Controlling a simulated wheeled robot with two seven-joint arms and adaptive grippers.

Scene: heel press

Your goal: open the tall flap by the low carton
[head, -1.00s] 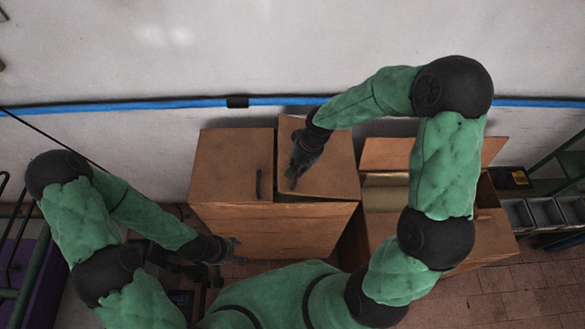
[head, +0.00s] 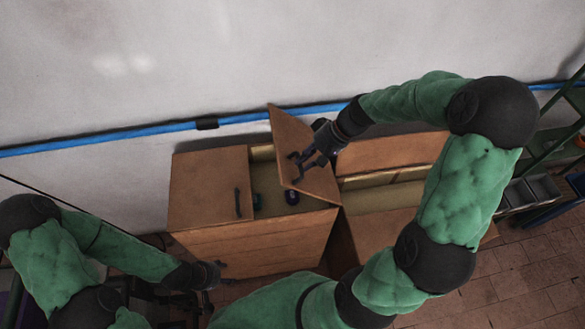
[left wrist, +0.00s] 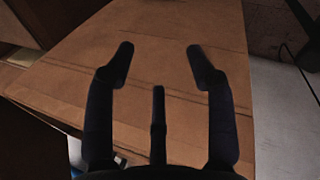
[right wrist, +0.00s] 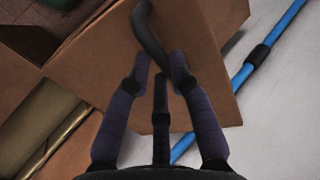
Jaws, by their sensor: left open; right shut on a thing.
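The tall carton (head: 250,243) has two top flaps. Its flap nearer the low carton (head: 315,185) is raised at a steep tilt and shows in the right wrist view (right wrist: 205,60). My right gripper (head: 297,168) is shut on that flap's dark curved handle (right wrist: 150,30). The other flap (head: 205,190) lies closed, with its own dark handle (head: 238,203). The low carton (head: 375,235) stands to the right, partly hidden by my right arm. My left gripper (head: 218,273) is open and empty near the tall carton's lower front; its wrist view shows brown cardboard (left wrist: 160,75) beyond the fingers.
A dark object (head: 292,196) and a greenish one show in the tall carton's opening. The low carton's raised back flap (head: 390,153) is beside the lifted flap. A blue pipe (head: 110,140) runs along the wall behind.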

